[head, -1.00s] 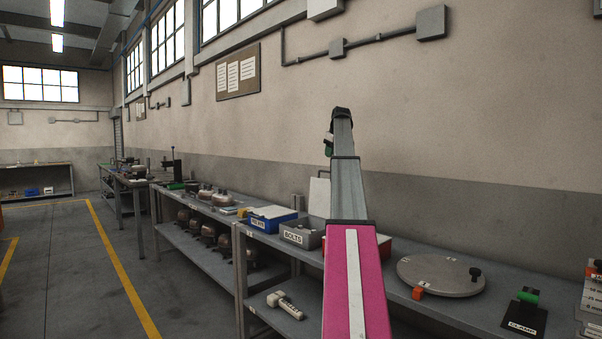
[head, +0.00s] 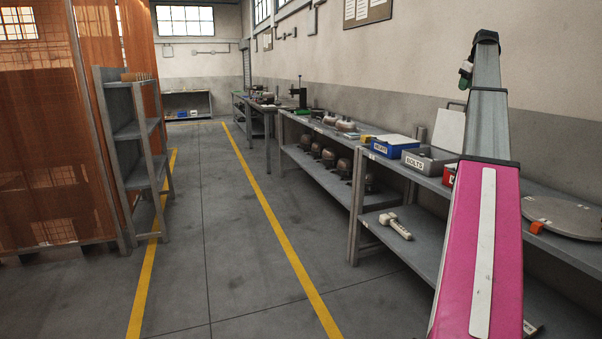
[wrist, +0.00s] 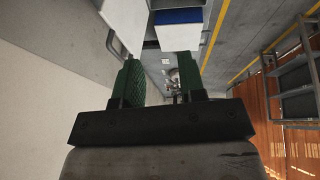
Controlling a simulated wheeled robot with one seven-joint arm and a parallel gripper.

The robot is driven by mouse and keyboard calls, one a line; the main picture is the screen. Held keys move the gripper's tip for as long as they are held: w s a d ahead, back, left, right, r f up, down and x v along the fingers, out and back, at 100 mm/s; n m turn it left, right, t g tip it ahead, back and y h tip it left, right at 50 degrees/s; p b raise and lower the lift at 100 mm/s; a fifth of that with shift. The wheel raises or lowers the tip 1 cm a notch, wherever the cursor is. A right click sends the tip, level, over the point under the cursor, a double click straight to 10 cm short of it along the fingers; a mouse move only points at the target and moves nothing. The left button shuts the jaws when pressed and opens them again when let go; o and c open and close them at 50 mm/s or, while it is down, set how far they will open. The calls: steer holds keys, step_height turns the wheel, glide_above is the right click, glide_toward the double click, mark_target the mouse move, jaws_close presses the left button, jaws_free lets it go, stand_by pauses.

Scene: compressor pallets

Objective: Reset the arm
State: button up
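My arm rises at the right of the head view, its pink and grey links in front of the workbench. My gripper (wrist: 160,85) shows in the wrist view with two green fingers standing well apart. Nothing is between the fingertips, so it is open and empty. In the head view only a small green part of the gripper (head: 466,72) shows near the top of the arm, with the wall behind it.
A workbench (head: 357,205) along the right wall bears a blue bin (head: 393,147), a grey bolts bin (head: 428,161) and a round plate (head: 565,217). A hammer-like tool (head: 395,225) lies on its lower shelf. A grey rack (head: 140,130) and orange curtains (head: 50,130) stand left. The floor between is clear.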

steer(key=s+a+f+m+g, duration=0.1)
steer(key=s+a+f, duration=0.2)
steer(key=a+f, duration=0.85)
steer(key=s+a+f+g, duration=0.1)
steer(key=s+a+f, duration=0.35)
steer(key=f, duration=1.25)
steer(key=s+a+f+m, duration=0.1)
steer(key=a+f, duration=1)
steer(key=f, duration=0.3)
steer(key=s+a+f+g, duration=0.1)
steer(key=s+a+f, duration=0.6)
steer(key=s, duration=0.3)
steer(key=s+a+f+m+g, duration=0.1)
steer(key=s+a+f, duration=0.5)
steer(key=s+f, duration=0.4)
steer(key=s+a+f+m, duration=0.1)
steer(key=s+a+f, duration=0.6)
steer(key=s, duration=0.3)
steer(key=shift+s+a+f+g, duration=0.2)
steer(key=shift+a+f+g, duration=0.2)
steer(key=shift+f, duration=0.4)
steer(key=shift+d, duration=0.2)
